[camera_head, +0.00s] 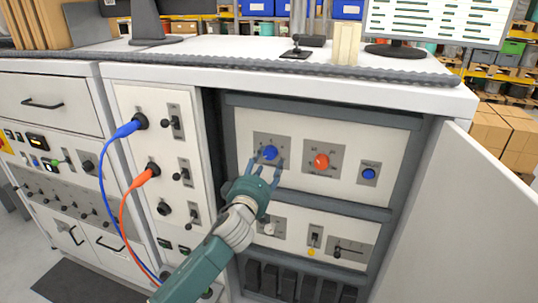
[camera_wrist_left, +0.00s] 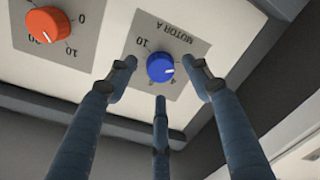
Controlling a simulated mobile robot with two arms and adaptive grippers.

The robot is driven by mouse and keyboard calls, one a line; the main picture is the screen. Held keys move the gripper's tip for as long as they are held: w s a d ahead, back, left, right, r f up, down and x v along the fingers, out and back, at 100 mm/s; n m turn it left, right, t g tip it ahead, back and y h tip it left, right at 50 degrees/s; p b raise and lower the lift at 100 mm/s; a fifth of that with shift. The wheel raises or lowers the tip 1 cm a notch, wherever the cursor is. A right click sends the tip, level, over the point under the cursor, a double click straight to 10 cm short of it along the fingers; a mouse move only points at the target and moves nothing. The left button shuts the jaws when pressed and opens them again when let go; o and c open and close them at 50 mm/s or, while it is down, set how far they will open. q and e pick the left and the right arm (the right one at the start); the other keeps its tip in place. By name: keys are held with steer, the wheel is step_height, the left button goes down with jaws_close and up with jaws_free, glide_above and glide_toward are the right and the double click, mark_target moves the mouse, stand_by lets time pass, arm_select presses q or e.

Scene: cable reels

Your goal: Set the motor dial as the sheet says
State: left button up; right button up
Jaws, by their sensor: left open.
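The blue dial (camera_head: 270,153) sits on a grey plate in the upper panel of the open cabinet. In the left wrist view, where its plate appears upside down, the blue dial (camera_wrist_left: 160,67) is labelled MOTOR A and its white mark points toward lower right. My left gripper (camera_head: 267,168) is open in front of it. In the left wrist view the fingers of the gripper (camera_wrist_left: 164,76) are spread around the dial, with no clear contact. An orange dial (camera_head: 321,161) is beside it and also shows in the left wrist view (camera_wrist_left: 47,25). I cannot identify the sheet.
The open cabinet door (camera_head: 465,215) stands at the right. Blue (camera_head: 115,190) and orange (camera_head: 124,215) cables hang at the left.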

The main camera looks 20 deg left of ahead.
mark_target(270, 156)
arm_select(q)
steer(key=shift+w, duration=1.75)
steer(key=c, duration=1.1)
